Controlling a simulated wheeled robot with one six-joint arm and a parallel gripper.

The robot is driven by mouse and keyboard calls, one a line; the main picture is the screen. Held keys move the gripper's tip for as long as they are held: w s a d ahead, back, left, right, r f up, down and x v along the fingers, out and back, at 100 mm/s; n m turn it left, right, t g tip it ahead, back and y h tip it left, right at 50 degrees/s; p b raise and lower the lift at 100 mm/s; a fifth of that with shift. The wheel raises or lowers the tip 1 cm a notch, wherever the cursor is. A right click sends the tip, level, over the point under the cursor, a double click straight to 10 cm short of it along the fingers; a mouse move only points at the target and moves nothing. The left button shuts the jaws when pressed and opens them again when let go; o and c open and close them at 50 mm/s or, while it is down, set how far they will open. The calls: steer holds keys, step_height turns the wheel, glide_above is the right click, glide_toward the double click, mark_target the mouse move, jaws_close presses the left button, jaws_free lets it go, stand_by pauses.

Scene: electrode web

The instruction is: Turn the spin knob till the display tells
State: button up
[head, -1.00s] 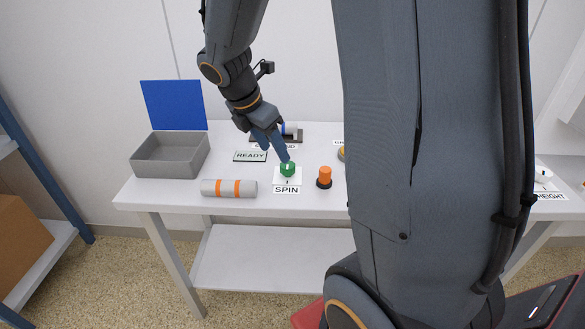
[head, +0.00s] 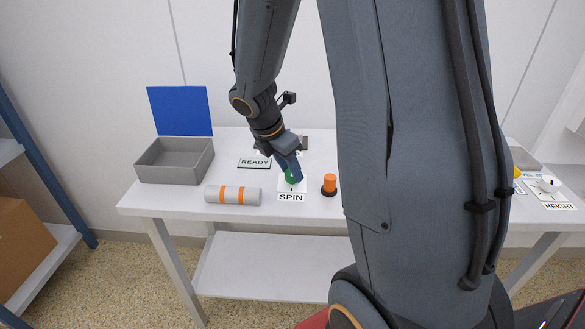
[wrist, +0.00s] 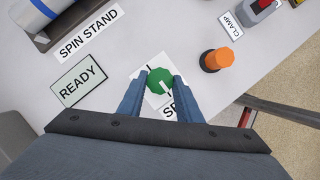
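The green spin knob (wrist: 158,81) with a white pointer mark sits on a white plate labelled SPIN (head: 291,197). In the head view my gripper (head: 289,175) covers most of the knob. In the wrist view my gripper's (wrist: 160,80) two blue fingers stand on either side of the knob, very close to it. I cannot tell whether they press on it or leave a small gap. The display (wrist: 79,80) reads READY; it also shows in the head view (head: 254,163). The spin stand (wrist: 66,18) is partly seen behind its label.
An orange knob (head: 329,184) stands just right of the spin knob. A grey cylinder with orange bands (head: 233,195) lies at the front left. A grey box with a blue lid (head: 175,160) is at the back left. My arm hides the table's middle right.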

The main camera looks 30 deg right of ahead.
steer(key=shift+s, duration=0.1)
steer(key=shift+c, duration=1)
steer(key=shift+d, duration=0.25)
steer(key=shift+a, duration=0.15)
steer(key=shift+f+m, duration=0.1)
steer(key=shift+m, duration=0.2)
